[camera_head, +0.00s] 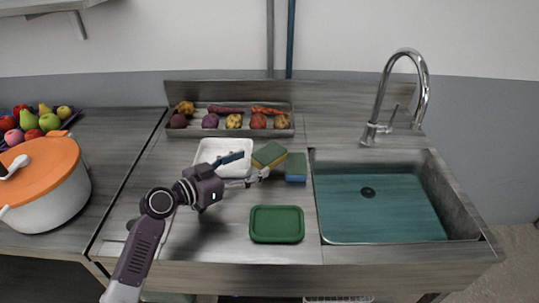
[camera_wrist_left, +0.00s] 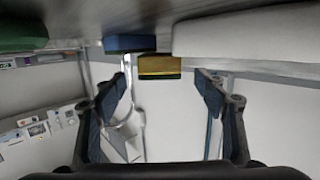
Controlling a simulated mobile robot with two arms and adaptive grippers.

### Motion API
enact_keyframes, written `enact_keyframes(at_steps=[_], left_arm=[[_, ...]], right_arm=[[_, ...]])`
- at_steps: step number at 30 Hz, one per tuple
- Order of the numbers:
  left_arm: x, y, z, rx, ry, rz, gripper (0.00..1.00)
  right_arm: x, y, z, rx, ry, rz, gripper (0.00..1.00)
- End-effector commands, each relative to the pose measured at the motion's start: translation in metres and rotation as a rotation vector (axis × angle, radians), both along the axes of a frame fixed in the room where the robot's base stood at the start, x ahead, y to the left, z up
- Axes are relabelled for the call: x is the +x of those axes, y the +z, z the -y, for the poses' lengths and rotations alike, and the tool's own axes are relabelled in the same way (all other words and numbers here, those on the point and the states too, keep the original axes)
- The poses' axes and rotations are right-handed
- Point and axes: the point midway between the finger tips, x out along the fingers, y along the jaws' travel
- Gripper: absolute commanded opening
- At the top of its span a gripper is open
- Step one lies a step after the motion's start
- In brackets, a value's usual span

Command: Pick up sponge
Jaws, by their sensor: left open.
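A sponge with a yellow layer and a green layer (camera_head: 268,156) lies tilted at the right edge of the white tray. A second sponge, blue and green (camera_head: 296,168), is just right of it. My left gripper (camera_head: 253,165) is open, its fingers pointing at the yellow-green sponge from the left. In the left wrist view that sponge (camera_wrist_left: 160,66) shows ahead between the spread fingers (camera_wrist_left: 163,82), with a gap on each side. The blue sponge (camera_wrist_left: 129,43) is left of it there. My right gripper is not in view.
The white tray (camera_head: 203,153) is beside the gripper; a green tray (camera_head: 277,224) lies in front. A long tray of vegetables (camera_head: 220,134) is at the back. The sink (camera_head: 380,208) is right, and a white pot with an orange lid (camera_head: 45,200) is left.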

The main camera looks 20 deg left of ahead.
Motion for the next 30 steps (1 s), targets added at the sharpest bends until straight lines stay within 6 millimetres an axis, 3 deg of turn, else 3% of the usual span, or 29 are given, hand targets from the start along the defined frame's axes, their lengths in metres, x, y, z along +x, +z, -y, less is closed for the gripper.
enact_keyframes(at_steps=[5,15,21,30], left_arm=[[0.012,0.004,-0.001,-0.013,0.010,0.019,0.65],[0.046,0.004,0.023,-0.016,0.008,0.016,0.65],[0.066,-0.003,0.035,-0.013,0.009,0.017,0.65],[0.070,-0.006,0.037,-0.009,0.008,0.017,0.65]], right_arm=[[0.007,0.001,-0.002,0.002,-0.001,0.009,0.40],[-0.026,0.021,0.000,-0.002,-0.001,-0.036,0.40],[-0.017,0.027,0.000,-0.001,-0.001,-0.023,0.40],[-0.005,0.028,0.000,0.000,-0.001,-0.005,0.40]])
